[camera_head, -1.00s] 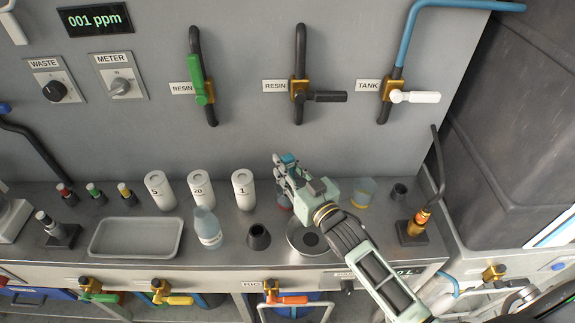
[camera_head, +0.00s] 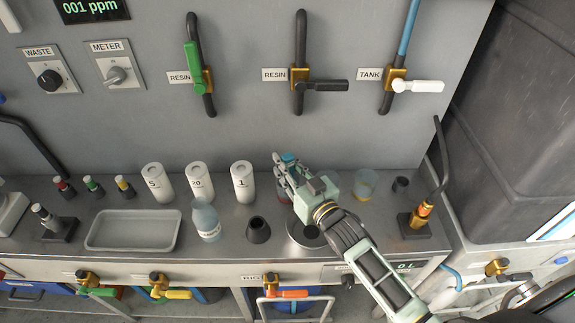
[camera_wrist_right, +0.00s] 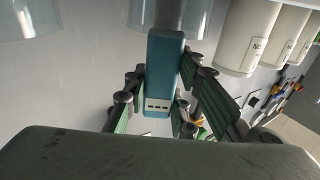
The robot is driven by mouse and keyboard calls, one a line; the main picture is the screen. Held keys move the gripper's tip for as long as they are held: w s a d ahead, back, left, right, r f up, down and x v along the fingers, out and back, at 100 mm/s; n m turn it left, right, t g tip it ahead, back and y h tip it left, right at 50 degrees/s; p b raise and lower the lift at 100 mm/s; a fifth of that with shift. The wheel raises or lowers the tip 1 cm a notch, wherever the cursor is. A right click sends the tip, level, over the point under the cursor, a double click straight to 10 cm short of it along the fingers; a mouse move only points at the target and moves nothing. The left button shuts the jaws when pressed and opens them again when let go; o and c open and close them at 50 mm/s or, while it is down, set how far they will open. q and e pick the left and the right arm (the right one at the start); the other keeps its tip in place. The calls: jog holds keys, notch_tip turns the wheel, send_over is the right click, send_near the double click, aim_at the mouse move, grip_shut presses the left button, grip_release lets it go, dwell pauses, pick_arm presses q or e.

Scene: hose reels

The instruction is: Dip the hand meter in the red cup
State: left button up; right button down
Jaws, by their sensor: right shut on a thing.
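My right gripper (camera_head: 285,172) is shut on the hand meter (camera_head: 289,158), a small blue-teal block. In the right wrist view the meter (camera_wrist_right: 166,75) sits between the green-padded fingers (camera_wrist_right: 155,105). The red cup (camera_head: 283,198) is a clear cup with reddish contents on the counter, mostly hidden behind my right gripper in the head view. In the right wrist view a clear cup (camera_wrist_right: 168,14) stands just beyond the meter's far end. I cannot tell whether the meter's tip is inside it. My left gripper is not in view.
A clear cup with yellow contents (camera_head: 365,184) stands right of the gripper. White canisters (camera_head: 242,182) stand to its left, with a clear bottle (camera_head: 207,220) and a dark cone (camera_head: 257,230) nearer. A round plate (camera_head: 300,232) lies under my arm. A tray (camera_head: 135,246) sits left.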

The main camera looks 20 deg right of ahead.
jog(key=shift+r, duration=0.15)
jog(key=shift+r+p, duration=4.95)
jog(key=shift+p, duration=0.05)
jog(key=shift+s+f, duration=0.1)
jog(key=shift+s, duration=0.05)
jog(key=s+d+r+m+h+b, duration=0.1)
jog(key=s+r+h, duration=0.1)
jog(key=s, duration=0.8)
jog(key=s+d+r+m+h+b, duration=0.1)
jog(key=s+r, duration=0.3)
jog(key=s, duration=0.7)
jog(key=shift+s+m+t+h, duration=0.15)
jog(key=shift+m+t+h, duration=0.2)
jog(key=shift+h, duration=0.35)
